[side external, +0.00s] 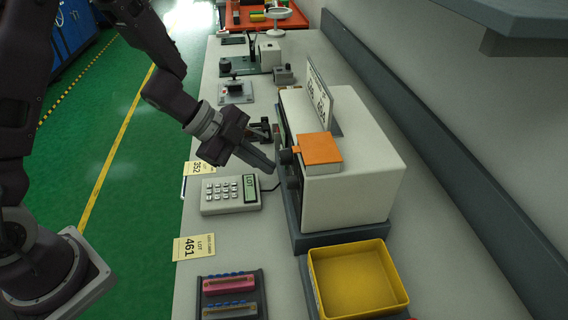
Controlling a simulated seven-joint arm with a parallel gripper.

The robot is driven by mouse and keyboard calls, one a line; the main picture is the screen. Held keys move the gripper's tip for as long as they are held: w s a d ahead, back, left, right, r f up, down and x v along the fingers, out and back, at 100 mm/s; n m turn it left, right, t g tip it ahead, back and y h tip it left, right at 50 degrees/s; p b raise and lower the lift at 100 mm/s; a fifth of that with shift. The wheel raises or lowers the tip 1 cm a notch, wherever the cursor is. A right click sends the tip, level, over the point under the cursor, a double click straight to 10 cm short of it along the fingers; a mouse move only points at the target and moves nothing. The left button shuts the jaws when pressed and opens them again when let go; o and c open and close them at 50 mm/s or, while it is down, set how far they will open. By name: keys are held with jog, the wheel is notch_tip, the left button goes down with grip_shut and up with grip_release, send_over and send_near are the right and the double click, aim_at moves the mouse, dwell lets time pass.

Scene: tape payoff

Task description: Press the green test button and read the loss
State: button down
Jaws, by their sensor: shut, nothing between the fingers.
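A large off-white machine box (365,170) stands on the bench on a dark base. Its front face points left and is seen almost edge-on, with a dark round knob (286,157) on it. My gripper (268,166) is shut and empty, its fingers pointing right and down, close to that front face. I cannot tell whether it touches. No green button shows; the front face is mostly hidden by the angle and my gripper. A keypad unit (222,204) with a small greenish display (250,188) lies just below my gripper; its text is too small to read surely.
An orange block (320,149) and a sign card (319,93) sit on the box. A yellow bin (358,282), a dark tray of coloured pieces (231,297) and lot cards (194,247) are nearer. Small fixtures (236,90) stand farther back. A wall ledge runs along the right.

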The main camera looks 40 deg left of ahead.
dwell(0.3)
jog(key=shift+w+d, duration=0.3)
jog(key=shift+w+d, duration=0.25)
jog(key=shift+d, duration=0.05)
dwell(0.6)
dwell(0.3)
jog(key=shift+s+a, duration=0.55)
jog(key=shift+a, duration=0.1)
jog(key=shift+s+a, duration=1.7)
jog(key=shift+s, duration=0.05)
